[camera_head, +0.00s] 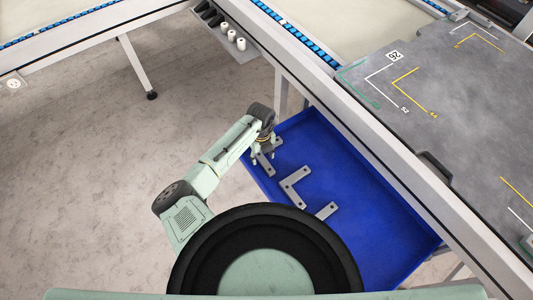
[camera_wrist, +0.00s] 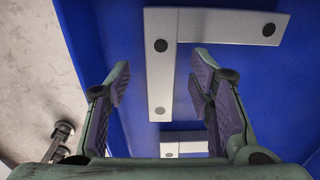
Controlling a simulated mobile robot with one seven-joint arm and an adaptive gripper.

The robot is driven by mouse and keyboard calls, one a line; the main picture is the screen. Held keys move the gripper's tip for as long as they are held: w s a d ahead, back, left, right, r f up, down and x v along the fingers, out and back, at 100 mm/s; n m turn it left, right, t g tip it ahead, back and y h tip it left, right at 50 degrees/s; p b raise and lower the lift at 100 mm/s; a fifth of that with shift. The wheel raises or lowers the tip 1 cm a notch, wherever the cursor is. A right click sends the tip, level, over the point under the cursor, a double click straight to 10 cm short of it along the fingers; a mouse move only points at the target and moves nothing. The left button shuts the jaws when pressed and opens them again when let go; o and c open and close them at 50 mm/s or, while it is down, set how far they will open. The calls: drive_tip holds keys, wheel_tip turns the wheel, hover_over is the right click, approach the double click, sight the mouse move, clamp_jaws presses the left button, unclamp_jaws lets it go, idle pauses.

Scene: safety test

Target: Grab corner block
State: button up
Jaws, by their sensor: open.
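Grey L-shaped corner blocks with dark round holes lie in the blue bin. In the head view, one block (camera_head: 266,166) is directly by my gripper (camera_head: 264,154) and partly hidden by it. A second block (camera_head: 292,188) lies near the bin's middle, and a third grey piece (camera_head: 327,210) is partly hidden behind my body. In the wrist view, my gripper (camera_wrist: 159,70) is open, with one finger on each side of the long leg of a block (camera_wrist: 160,75). No contact with the block shows. Part of another block (camera_wrist: 185,148) shows below, behind my gripper.
The blue bin (camera_head: 375,225) has raised walls and bare floor to the right of the blocks. A grey worktable (camera_head: 440,110) with marked corners stands at the right, its edge beside the bin. White cylinders (camera_head: 232,36) stand on a ledge at the top.

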drive_tip(key=shift+f, duration=0.8)
drive_tip(key=shift+c, duration=0.3)
clamp_jaws()
